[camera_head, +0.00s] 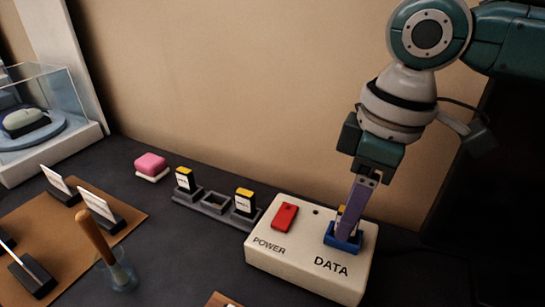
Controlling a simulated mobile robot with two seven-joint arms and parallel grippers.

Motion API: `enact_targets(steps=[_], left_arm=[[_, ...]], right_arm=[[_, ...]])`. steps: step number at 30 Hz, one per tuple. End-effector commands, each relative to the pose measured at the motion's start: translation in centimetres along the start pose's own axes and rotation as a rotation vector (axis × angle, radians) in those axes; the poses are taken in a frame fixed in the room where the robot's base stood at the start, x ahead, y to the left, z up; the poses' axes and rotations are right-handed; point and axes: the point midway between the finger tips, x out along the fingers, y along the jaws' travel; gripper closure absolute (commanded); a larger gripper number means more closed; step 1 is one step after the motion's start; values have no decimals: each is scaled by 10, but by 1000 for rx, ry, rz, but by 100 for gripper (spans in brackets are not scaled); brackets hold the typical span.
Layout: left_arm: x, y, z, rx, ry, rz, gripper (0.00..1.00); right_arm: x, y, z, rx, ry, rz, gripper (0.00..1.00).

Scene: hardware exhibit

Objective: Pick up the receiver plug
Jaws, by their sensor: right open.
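A small plug with a yellow and white label (339,215) stands in the blue DATA socket (344,244) on a cream box (300,262). It is mostly hidden by my right gripper (350,230), which points down from above. The purple-grey fingers reach to the plug, one seen in front of it. The jaws are open, and I cannot tell whether they touch it. Two similar yellow-topped plugs, one on the left (185,180) and one on the right (244,203), stand in a grey rack (216,207) with an empty middle slot. My left gripper is not in view.
The box has a red POWER switch (285,217). A pink and white block (151,166) lies left of the rack. A wooden-handled tool (97,237) stands in a clear holder at front left. Label stands rest on a brown mat (130,212). A glass case (45,100) is at far left.

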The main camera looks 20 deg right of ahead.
Motion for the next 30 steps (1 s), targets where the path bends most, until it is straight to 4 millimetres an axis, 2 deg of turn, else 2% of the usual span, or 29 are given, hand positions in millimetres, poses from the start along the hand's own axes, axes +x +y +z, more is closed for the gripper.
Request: enact_targets(steps=[3,11,25,30], left_arm=[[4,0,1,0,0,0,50],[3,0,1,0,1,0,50],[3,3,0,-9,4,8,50],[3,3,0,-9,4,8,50]], right_arm=[[14,-1,1,-1,-2,0,45],[16,-1,1,-3,0,1,45],[16,0,1,-2,0,1,98],[16,0,1,-2,0,1,100]])
